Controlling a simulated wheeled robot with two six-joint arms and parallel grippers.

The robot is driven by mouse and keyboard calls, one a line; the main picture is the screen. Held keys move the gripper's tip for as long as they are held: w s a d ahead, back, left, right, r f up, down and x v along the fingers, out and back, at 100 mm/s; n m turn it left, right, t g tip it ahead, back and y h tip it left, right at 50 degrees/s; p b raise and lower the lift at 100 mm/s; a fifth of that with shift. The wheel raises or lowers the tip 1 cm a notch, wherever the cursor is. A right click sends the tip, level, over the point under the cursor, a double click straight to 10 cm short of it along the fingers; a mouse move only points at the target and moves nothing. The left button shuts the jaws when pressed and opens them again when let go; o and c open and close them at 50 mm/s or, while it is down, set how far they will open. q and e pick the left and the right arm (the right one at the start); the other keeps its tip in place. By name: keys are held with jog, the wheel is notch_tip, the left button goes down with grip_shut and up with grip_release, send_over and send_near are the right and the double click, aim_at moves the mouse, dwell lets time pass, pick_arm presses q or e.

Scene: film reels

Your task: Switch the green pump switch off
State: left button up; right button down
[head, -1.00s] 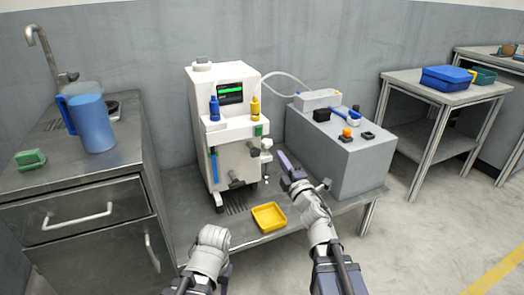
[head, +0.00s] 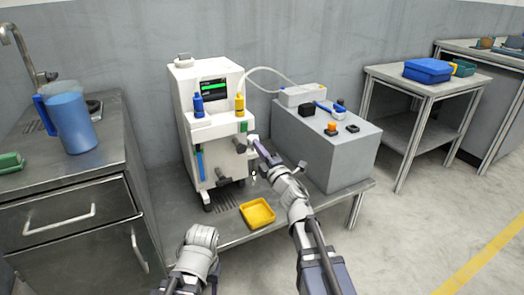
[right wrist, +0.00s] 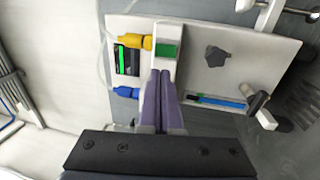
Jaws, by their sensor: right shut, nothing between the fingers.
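The green pump switch (head: 243,127) is a small green rocker on the front of the white machine (head: 216,152), below the yellow-capped bottle. It shows in the right wrist view (right wrist: 166,51) just beyond my fingertips. My right gripper (head: 254,143) is shut and empty, close in front of the machine and slightly below the switch. In the right wrist view the purple-grey fingers (right wrist: 160,78) point at the switch. I cannot tell whether they touch it. The switch's tilt is too small to read. My left arm is low in the head view; its gripper does not show.
A blue bottle (head: 198,106) and a yellow bottle (head: 239,107) stand on the machine's ledge. The machine's screen (head: 214,91) shows a green bar. A yellow tray (head: 257,213) lies below. A grey box (head: 335,156) stands close right of my right arm.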

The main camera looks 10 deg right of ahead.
aim_at(244, 124)
pick_arm(q)
jog(key=shift+r+p, duration=0.6)
jog(key=shift+r, duration=0.15)
pick_arm(e)
jog(key=x, duration=0.8)
jog(key=shift+w+a, duration=0.1)
jog(key=shift+w, duration=0.2)
jog(key=shift+r, duration=0.1)
jog(key=shift+w+a+r+p, duration=0.1)
jog(key=shift+w+r+p, duration=0.4)
jog(key=shift+r+p, duration=0.15)
pick_arm(q)
jog(key=shift+r, duration=0.5)
pick_arm(e)
jog(key=shift+f, duration=0.15)
pick_arm(q)
jog(key=shift+d, duration=0.1)
pick_arm(e)
jog(key=shift+s, duration=0.1)
